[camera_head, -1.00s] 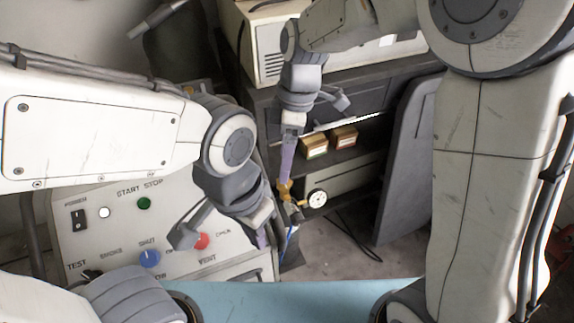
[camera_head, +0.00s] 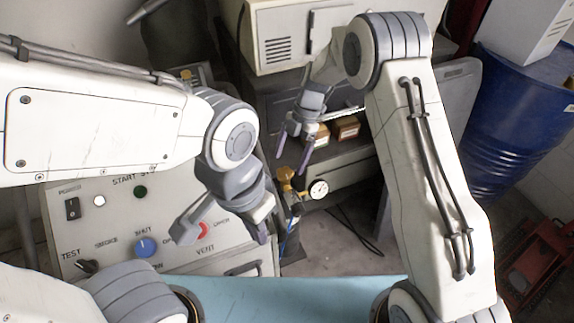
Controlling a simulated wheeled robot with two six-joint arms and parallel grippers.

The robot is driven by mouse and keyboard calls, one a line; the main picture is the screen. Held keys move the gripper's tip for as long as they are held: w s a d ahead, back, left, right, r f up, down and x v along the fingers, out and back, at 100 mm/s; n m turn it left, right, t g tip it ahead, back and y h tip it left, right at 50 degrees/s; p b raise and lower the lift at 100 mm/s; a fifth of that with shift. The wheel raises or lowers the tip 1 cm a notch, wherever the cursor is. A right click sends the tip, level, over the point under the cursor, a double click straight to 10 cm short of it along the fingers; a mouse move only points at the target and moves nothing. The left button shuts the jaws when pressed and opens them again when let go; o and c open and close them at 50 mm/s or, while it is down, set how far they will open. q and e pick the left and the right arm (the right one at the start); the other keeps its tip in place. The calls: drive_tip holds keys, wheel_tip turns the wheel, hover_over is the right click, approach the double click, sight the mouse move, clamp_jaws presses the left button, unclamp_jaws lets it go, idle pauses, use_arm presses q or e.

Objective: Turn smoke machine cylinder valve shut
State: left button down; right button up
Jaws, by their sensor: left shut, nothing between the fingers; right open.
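The brass cylinder valve (camera_head: 286,178) sits beside a round white gauge (camera_head: 318,189), low in the middle of the view, with a blue hose below it. My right gripper (camera_head: 296,158) is open and empty, above the valve and apart from it, its purple fingers spread and pointing down. My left gripper (camera_head: 258,232) is shut and empty in front of the control panel (camera_head: 90,225), to the lower left of the valve. The cylinder body is mostly hidden behind my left gripper and the panel.
The panel has a blue knob (camera_head: 146,247), a red knob (camera_head: 203,230) and switches. Small boxes (camera_head: 348,128) lie on a dark shelf behind the valve. A beige machine (camera_head: 285,40) stands above. A blue drum (camera_head: 515,115) is at right; a light-blue surface (camera_head: 300,290) is in front.

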sight(285, 172)
drive_tip(key=shift+x, duration=1.7)
drive_tip(key=c, duration=1.4)
drive_tip(key=shift+o, duration=0.2)
